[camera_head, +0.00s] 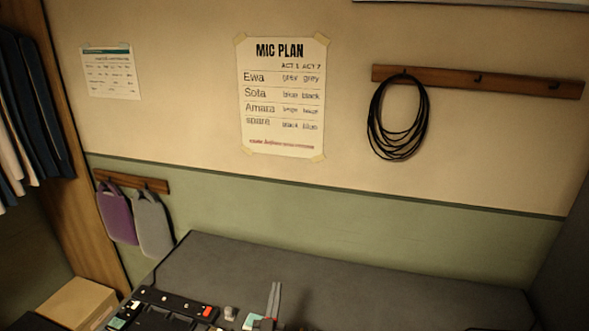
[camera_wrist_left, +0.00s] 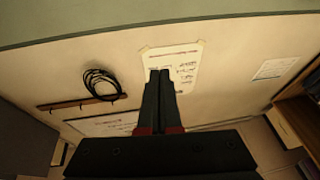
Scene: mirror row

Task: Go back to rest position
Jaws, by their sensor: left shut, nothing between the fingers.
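My left gripper (camera_head: 274,285) shows at the bottom middle of the head view, its two thin grey fingers pointing up, close together and empty. It appears in front of the grey table top (camera_head: 350,278). In the left wrist view the same gripper (camera_wrist_left: 159,74) is shut, with dark fingers and red parts at their base. The wall with the MIC PLAN sheet (camera_wrist_left: 185,62) lies beyond the fingers there. My right gripper is not in view.
A black case (camera_head: 150,321) with small coloured parts and a small grey piece (camera_head: 231,312) are at the table's near left. A cable coil (camera_head: 372,139) hangs from a wooden rail (camera_head: 520,84). Purple (camera_head: 117,215) and grey (camera_head: 153,222) bags hang left. A cardboard box (camera_head: 75,302) stands lower left.

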